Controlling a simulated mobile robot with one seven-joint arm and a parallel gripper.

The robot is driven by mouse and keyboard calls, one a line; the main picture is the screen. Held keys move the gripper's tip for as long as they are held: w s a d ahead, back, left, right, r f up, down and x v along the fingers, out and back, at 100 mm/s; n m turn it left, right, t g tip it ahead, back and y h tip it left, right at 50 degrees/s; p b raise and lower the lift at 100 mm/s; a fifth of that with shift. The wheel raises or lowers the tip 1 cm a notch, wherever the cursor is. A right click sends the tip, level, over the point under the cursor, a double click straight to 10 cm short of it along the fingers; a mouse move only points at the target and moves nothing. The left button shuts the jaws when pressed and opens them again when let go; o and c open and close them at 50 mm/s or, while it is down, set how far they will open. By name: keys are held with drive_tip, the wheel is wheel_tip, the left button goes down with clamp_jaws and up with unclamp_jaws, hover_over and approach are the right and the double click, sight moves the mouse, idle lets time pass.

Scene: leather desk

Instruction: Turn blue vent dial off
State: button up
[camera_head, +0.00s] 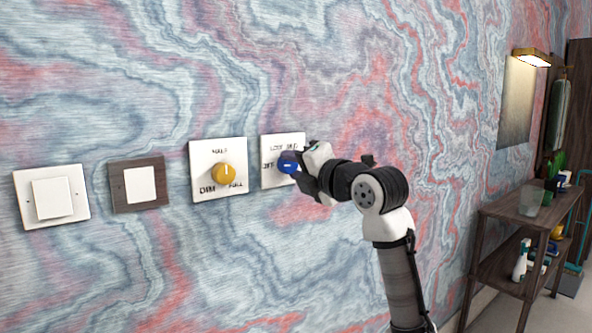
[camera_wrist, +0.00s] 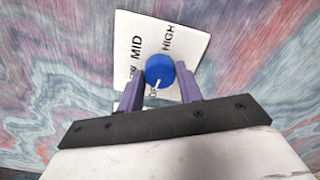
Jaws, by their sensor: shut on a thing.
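The blue vent dial (camera_head: 287,162) sits on a white square plate (camera_head: 270,143) on the wall. In the wrist view, the blue dial (camera_wrist: 160,68) lies between the two purple fingers of my gripper (camera_wrist: 159,82), which is shut on it. Its white mark points down in that view, toward a label partly hidden at the dial's edge. MID and HIGH are readable on the plate there. In the head view my gripper (camera_head: 299,170) reaches the dial from the right and covers part of the plate. The mark looks roughly horizontal, on the side of the left label, which looks like OFF.
A yellow dial (camera_head: 229,174) on its own white plate is just left. Farther left are a dark-framed switch (camera_head: 140,184) and a white switch (camera_head: 52,199). A wooden shelf (camera_head: 515,212) with bottles stands at the right. The wall around the dial is otherwise flat.

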drive_tip(key=shift+n, duration=0.6)
drive_tip(key=o, duration=1)
drive_tip(key=shift+s+d, duration=0.1)
drive_tip(key=b+v, duration=0.1)
drive_tip(key=v, duration=1.2)
drive_tip(key=shift+s+d+b, duration=0.2)
drive_tip(key=shift+s+b, duration=0.05)
drive_tip(key=shift+b, duration=0.15)
